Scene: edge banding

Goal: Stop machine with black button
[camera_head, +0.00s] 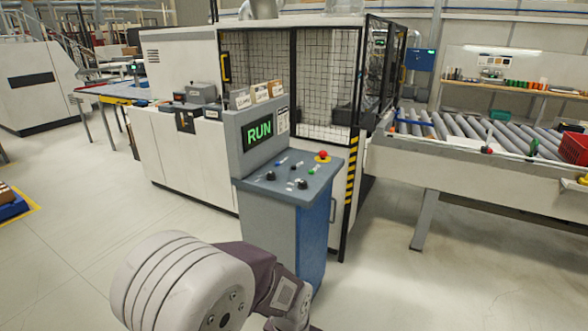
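The control console (280,190) is a blue and grey pedestal with a sloped top, standing in front of the machine (190,150). Its screen (257,133) shows green "RUN". A black button (270,176) sits on the left of the panel, and another dark round control (302,184) sits near the front right. Smaller controls lie between them; their details are too small to tell. A red mushroom button (323,154) on a yellow base is at the back right. One of my arms crosses the bottom of the view, below the console. Neither gripper is in view.
A black mesh guard (325,80) stands behind the console, with a yellow-and-black striped post (351,170) to its right. A roller conveyor (470,135) with a red bin (574,147) extends right. The floor is clear left and right of the console.

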